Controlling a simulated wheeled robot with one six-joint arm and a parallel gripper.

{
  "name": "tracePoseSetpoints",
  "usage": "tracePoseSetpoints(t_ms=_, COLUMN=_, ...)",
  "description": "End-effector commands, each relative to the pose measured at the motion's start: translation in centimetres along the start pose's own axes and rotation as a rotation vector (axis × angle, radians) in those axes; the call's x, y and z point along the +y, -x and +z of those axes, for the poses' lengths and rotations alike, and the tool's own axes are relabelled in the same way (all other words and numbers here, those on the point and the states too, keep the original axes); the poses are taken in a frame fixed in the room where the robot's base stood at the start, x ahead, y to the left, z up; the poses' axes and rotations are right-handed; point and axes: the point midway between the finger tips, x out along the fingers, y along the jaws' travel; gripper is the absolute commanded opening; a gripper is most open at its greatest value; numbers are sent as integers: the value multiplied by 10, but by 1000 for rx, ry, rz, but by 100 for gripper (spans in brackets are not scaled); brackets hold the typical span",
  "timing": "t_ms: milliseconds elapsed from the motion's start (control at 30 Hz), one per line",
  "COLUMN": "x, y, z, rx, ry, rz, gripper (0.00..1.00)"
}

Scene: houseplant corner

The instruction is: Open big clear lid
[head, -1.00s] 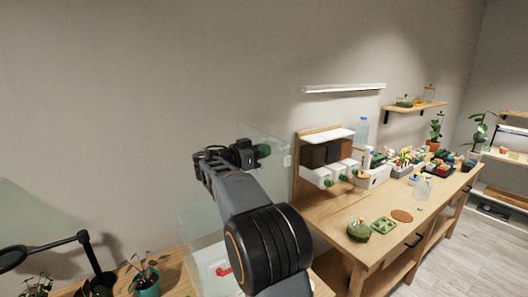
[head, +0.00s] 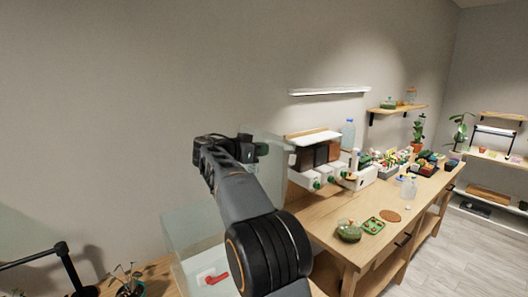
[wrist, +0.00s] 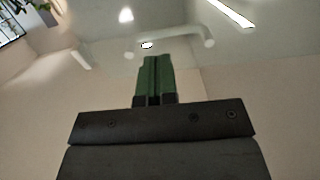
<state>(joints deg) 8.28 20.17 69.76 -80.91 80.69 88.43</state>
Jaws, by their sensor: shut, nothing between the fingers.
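The big clear lid (head: 275,145) is a see-through panel in the head view, standing steeply raised above the right side of a clear box (head: 190,235). My gripper (head: 262,149) is at the lid, its green fingertips over the panel in the picture. In the wrist view the green fingers (wrist: 154,80) are shut together with nothing between them. A pale bar like a handle (wrist: 172,48) shows just beyond the fingertips. I cannot tell whether the fingers touch the lid. My arm hides part of the box and the lid's lower edge.
A red-handled item (head: 217,278) shows inside the box. A black lamp arm (head: 40,257) and a potted plant (head: 128,280) stand to the left.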

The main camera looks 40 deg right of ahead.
Motion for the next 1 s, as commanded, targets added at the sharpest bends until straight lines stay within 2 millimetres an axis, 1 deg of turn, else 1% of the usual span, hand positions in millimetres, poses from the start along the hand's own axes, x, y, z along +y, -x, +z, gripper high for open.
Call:
tracePoseSetpoints(t_ms=33, x=0, y=8, z=2, rx=0, ry=-2, rz=-2, gripper=0)
tracePoseSetpoints(t_ms=167, x=0, y=32, z=1, rx=-1, ry=-3, rz=0, gripper=0)
tracePoseSetpoints(t_ms=300, x=0, y=62, z=-1, rx=0, ry=-3, rz=0, gripper=0)
tracePoseSetpoints(t_ms=500, x=0, y=97, z=-4, rx=-1, ry=-2, rz=1, gripper=0)
tracePoseSetpoints(t_ms=600, x=0, y=109, z=-5, rx=-1, ry=-1, rz=2, gripper=0)
tracePoseSetpoints(t_ms=733, x=0, y=119, z=-6, rx=-1, ry=-1, rz=4, gripper=0)
tracePoseSetpoints(t_ms=833, x=0, y=123, z=-7, rx=-1, ry=0, rz=4, gripper=0)
tracePoseSetpoints(t_ms=1000, x=1, y=124, z=-7, rx=-3, ry=3, rz=3, gripper=0)
